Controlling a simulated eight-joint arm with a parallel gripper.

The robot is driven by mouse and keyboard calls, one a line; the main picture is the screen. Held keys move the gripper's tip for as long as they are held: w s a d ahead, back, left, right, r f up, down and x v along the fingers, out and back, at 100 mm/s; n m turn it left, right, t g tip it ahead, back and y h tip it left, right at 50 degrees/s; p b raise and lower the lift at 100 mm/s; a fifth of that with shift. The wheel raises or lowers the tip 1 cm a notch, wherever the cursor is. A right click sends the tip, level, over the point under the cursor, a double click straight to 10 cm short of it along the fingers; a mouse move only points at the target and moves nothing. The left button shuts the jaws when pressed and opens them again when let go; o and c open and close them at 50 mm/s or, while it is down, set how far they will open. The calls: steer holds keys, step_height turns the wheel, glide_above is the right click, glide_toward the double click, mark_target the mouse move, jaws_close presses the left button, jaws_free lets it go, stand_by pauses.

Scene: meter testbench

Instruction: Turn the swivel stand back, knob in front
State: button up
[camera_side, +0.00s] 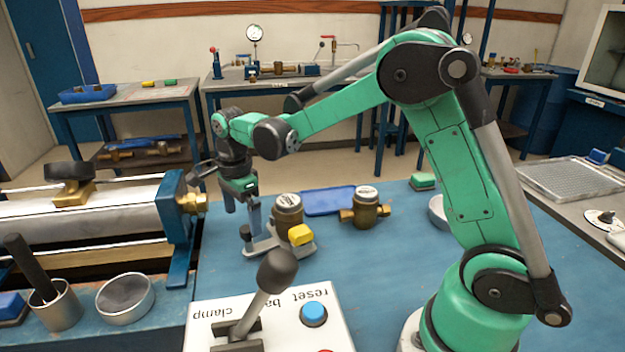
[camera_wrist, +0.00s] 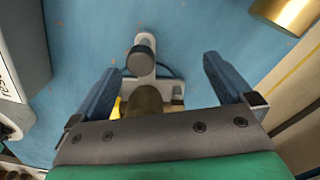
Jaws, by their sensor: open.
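The swivel stand (camera_side: 262,246) is a light grey plate on the blue bench, carrying a brass water meter (camera_side: 288,222) and a yellow block (camera_side: 300,235). Its dark upright knob (camera_side: 246,232) is at the plate's left end in the side view. In the wrist view the knob (camera_wrist: 141,62) stands beyond the brass meter body (camera_wrist: 148,100), which my palm partly hides. My gripper (camera_side: 243,215) points down over the knob end. In the wrist view my gripper (camera_wrist: 162,65) is open, its blue fingers on either side of the knob with gaps; contact is not visible.
A second brass meter (camera_side: 366,210) and a blue tray (camera_side: 328,201) are right of and behind the stand. A control box (camera_side: 320,325) with a lever (camera_side: 268,285) stands in front. The clamp bench (camera_side: 178,225) borders the left. Bench between stand and box is partly free.

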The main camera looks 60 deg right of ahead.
step_height(320, 180, up, 5)
steer(key=shift+f, duration=0.15)
stand_by(0.3)
steer(key=m, duration=0.1)
steer(key=r+m, duration=0.1)
steer(key=s+m, duration=0.1)
steer(key=shift+a+r+m, duration=0.25)
steer(key=shift+m, duration=0.15)
steer(key=m, duration=0.1)
steer(key=r+m, duration=0.1)
steer(key=m, duration=0.1)
steer(key=shift+s+a, duration=0.15)
steer(key=shift+s, duration=0.15)
steer(key=shift+f, duration=2.85)
steer(key=shift+f, duration=0.1)
steer(key=shift+f, duration=1.05)
